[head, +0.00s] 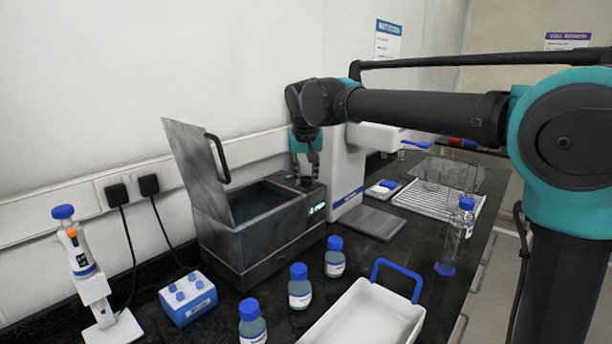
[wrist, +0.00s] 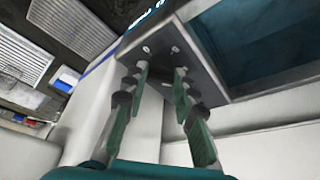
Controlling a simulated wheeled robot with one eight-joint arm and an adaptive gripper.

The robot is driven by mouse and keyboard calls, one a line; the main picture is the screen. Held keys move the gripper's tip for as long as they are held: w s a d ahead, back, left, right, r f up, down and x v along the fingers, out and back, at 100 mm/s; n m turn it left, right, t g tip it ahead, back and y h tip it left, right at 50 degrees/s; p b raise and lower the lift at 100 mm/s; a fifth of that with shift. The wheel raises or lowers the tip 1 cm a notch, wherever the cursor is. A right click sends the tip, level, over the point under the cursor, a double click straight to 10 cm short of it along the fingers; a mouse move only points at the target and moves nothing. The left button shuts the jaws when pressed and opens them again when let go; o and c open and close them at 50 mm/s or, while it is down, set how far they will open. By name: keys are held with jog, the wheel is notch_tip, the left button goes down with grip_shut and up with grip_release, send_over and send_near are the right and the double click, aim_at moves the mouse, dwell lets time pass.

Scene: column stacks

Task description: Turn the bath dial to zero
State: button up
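The water bath (head: 262,232) is a grey tank with its lid (head: 197,165) raised at the left and water inside. A lit display (head: 317,208) shows on its right end; its reading is too small to tell. My gripper (head: 305,181) points down at the bath's right-end control top. In the wrist view, my gripper's two fingers (wrist: 160,72) stand apart with a gap between them, over the dark panel (wrist: 194,72) with small pale marks. I cannot make out the dial clearly, nor whether the fingers touch it.
A white instrument (head: 347,165) stands close to the right of the bath. Blue-capped bottles (head: 300,288) and a white tray (head: 365,316) with a blue handle stand in front. A pipette stand (head: 98,300) and a blue box (head: 188,299) are at the left.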

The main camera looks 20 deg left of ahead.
grip_shut()
jog(key=shift+n, duration=0.4)
jog(key=n+y, duration=0.1)
jog(key=n, duration=0.1)
jog(key=n+g, duration=0.1)
jog(key=n, duration=0.1)
jog(key=shift+w+d+n+y, duration=0.1)
jog(key=shift+d+n+y, duration=0.05)
jog(key=shift+n+y, duration=0.2)
jog(key=n+g, duration=0.1)
jog(key=n, duration=0.1)
jog(key=n+g+y, duration=0.1)
jog(key=n, duration=0.2)
jog(key=shift+w+n, duration=0.15)
jog(key=shift+n, duration=0.1)
jog(key=n+g, duration=0.1)
jog(key=n, duration=0.2)
jog(key=n+g, duration=0.1)
jog(key=n, duration=0.2)
jog(key=shift+w+g, duration=0.15)
jog(key=shift+g, duration=0.15)
jog(key=n+g, duration=0.1)
jog(key=n, duration=0.2)
jog(key=n+g, duration=0.1)
jog(key=n, duration=0.2)
jog(key=shift+w+h, duration=0.1)
jog(key=shift+h, duration=0.25)
